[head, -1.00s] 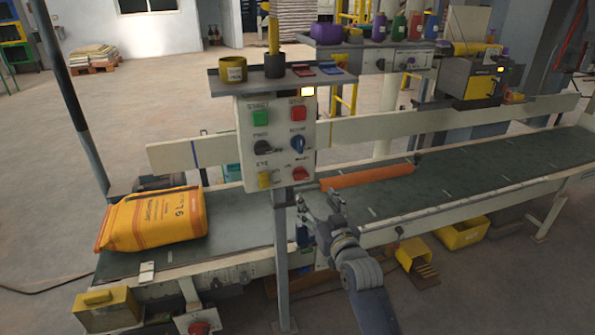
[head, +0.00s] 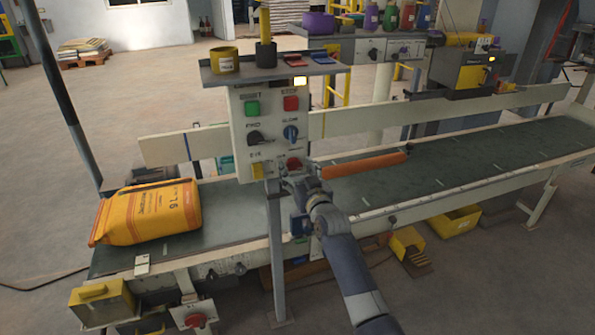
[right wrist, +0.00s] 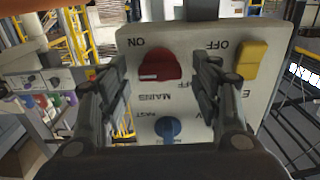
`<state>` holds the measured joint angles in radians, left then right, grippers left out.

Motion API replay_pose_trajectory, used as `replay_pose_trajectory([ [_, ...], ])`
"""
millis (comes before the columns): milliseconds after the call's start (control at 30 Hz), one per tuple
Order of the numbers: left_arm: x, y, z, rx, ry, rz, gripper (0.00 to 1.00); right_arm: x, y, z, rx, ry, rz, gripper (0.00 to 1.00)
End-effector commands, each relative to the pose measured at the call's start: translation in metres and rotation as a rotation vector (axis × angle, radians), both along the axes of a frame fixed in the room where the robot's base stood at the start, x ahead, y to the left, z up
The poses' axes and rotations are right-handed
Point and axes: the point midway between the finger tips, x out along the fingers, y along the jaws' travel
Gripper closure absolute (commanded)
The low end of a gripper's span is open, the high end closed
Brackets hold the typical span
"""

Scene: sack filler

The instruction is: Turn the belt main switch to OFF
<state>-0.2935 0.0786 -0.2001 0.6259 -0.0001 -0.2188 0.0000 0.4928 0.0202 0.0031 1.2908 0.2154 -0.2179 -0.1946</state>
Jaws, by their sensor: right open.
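The control panel (head: 238,134) stands on a post in front of the belt. Its red main switch (head: 293,164) is at the lower right of the panel. In the right wrist view, which shows the panel upside down, the red knob (right wrist: 158,66) sits by the "MAINS" label, with ON and OFF marks around it. My right gripper (head: 285,184) is open in front of the panel's lower edge. Its two fingers stand either side of the red knob in the wrist view; I cannot tell whether they touch it. My left gripper is out of view.
Near the red knob are a yellow switch (right wrist: 251,61) and a blue knob (right wrist: 168,128). Green (head: 252,108) and red (head: 291,103) buttons sit higher. A shelf (head: 270,75) with cups tops the panel. An orange sack (head: 150,212) lies on the belt (head: 225,213).

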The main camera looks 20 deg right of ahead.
Motion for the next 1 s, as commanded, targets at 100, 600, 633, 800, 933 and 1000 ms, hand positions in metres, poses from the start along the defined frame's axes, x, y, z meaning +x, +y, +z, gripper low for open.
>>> replay_pose_trajectory([
  [100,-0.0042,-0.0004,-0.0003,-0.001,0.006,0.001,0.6,0.0003,0.0,0.0005,0.0,-0.001,0.0,0.42],
  [600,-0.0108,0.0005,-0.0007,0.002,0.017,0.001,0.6,0.0,0.0,0.0005,-0.002,-0.001,0.0,0.86],
  [633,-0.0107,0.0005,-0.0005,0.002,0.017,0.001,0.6,0.0,0.0,0.0005,-0.005,-0.001,0.0,0.86],
  [800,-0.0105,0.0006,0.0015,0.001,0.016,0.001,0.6,0.0,-0.0003,0.001,-0.044,-0.002,0.0,0.86],
  [933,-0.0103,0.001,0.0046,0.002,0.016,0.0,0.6,-0.0001,0.0003,0.0015,-0.108,-0.005,0.0,0.86],
  [1000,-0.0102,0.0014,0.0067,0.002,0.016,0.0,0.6,-0.0001,0.0005,0.0016,-0.155,-0.005,0.001,0.86],
])
